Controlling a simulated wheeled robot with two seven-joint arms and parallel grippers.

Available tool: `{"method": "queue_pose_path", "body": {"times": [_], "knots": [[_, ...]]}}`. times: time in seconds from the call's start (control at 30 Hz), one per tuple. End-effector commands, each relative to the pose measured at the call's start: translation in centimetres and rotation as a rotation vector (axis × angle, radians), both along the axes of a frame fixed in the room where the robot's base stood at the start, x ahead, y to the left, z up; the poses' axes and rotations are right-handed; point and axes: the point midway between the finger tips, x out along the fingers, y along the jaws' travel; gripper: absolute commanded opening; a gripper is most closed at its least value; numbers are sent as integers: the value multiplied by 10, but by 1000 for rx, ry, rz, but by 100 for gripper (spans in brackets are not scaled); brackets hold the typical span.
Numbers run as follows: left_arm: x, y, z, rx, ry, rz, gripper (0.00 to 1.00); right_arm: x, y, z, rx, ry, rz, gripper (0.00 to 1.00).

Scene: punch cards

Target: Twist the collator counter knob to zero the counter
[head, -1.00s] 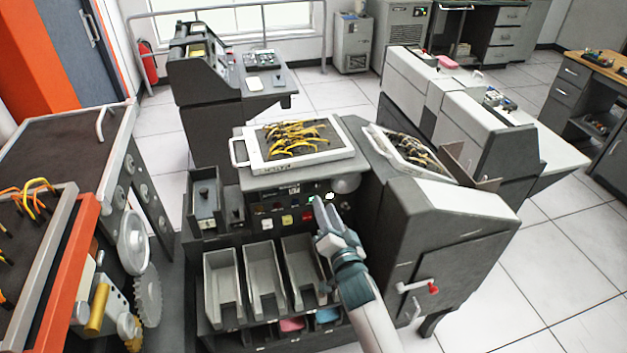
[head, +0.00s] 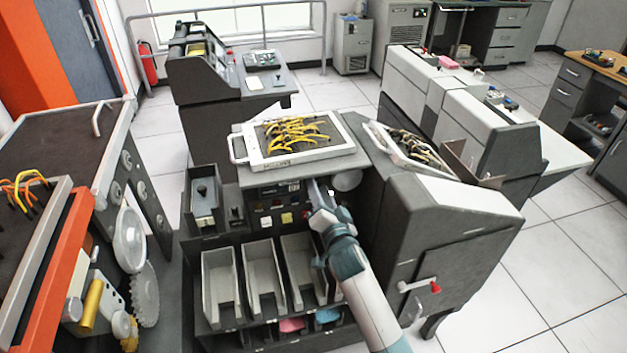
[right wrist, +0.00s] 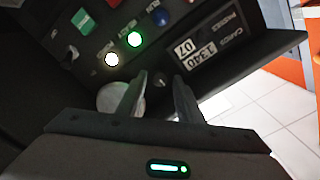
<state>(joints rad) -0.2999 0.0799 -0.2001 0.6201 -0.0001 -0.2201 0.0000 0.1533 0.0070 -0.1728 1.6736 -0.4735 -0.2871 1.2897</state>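The collator (head: 437,239) is the dark grey machine in the middle of the head view. Its counter (head: 293,187) is small there. The small dark counter knob (right wrist: 160,81) sits just left of the window. My right gripper (right wrist: 159,77) is open, its two fingers apart with the knob between their tips. I cannot tell whether they touch it. In the head view my right gripper (head: 320,190) is at the panel and hides the knob. My left gripper is not in view.
Lit buttons (right wrist: 135,39) sit on the panel near the fingers. A pale round part (right wrist: 112,97) is beside the left finger. Below the panel are card bins (head: 262,277). A wired plugboard (head: 345,153) lies on top. An orange-edged machine (head: 60,270) stands at left.

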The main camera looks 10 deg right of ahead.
Motion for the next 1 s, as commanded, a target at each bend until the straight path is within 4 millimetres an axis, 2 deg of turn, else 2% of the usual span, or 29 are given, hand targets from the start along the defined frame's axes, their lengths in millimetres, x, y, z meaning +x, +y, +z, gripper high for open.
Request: {"method": "queue_pose_path", "body": {"times": [0.3,0.67,0.8,1.0], "knots": [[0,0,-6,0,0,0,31,18,1,0,0,0,0,33],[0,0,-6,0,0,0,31,19,1,0,0,0,0,33],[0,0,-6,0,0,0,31,19,1,0,0,0,0,0],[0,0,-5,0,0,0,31,19,1,0,-18,-1,0,0]]}}
